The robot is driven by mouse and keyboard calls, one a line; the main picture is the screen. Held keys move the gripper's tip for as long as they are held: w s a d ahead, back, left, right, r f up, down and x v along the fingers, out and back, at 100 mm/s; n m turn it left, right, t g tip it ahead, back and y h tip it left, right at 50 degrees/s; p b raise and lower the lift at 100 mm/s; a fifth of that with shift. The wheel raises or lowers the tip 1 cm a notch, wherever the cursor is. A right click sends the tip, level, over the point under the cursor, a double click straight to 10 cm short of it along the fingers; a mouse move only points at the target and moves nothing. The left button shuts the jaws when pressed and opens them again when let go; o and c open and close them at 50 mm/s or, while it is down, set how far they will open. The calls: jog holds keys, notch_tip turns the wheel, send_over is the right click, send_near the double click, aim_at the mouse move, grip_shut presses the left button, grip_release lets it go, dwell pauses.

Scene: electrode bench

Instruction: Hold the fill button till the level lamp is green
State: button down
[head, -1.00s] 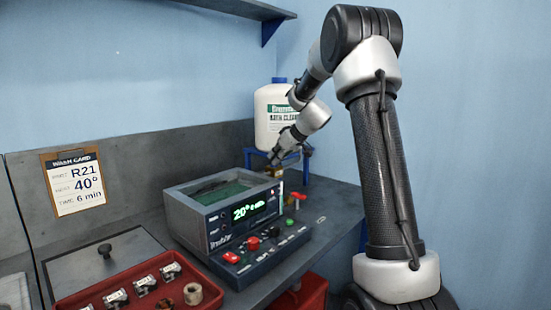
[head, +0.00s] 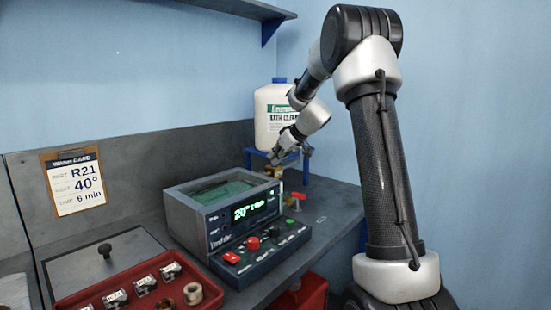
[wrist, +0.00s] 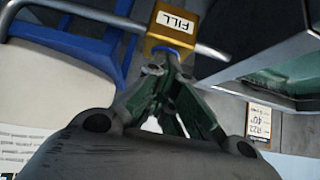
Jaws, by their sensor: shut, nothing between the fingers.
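In the wrist view a gold block labelled FILL (wrist: 172,28) has a blue part (wrist: 168,49) on its near face. My gripper (wrist: 170,56) is shut and empty, its tips at that blue part; they look touching, but I cannot be sure. In the head view my gripper (head: 276,158) points down behind the bath's right rear corner. The grey bath unit (head: 190,225) has a lit green display reading about 20°, and pale green liquid (head: 225,192) shows inside. I cannot clearly make out the level lamp or its colour.
A white bottle (head: 270,105) stands on a blue stand behind the bath. A red tray (head: 115,290) with metal parts is at front left, near a lidded panel (head: 105,262). A wash card (head: 75,183) reads R21, 40°, 6 min. A red knob (head: 253,243) sits on the front panel.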

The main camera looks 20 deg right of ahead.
jog(key=shift+s+f, duration=0.15)
jog(key=shift+f, duration=0.3)
notch_tip(320, 180, up, 5)
jog(key=shift+r, duration=0.1)
jog(key=v, duration=0.9)
jog(key=shift+s+r, duration=0.15)
jog(key=shift+s, duration=0.05)
jog(key=shift+d, duration=0.15)
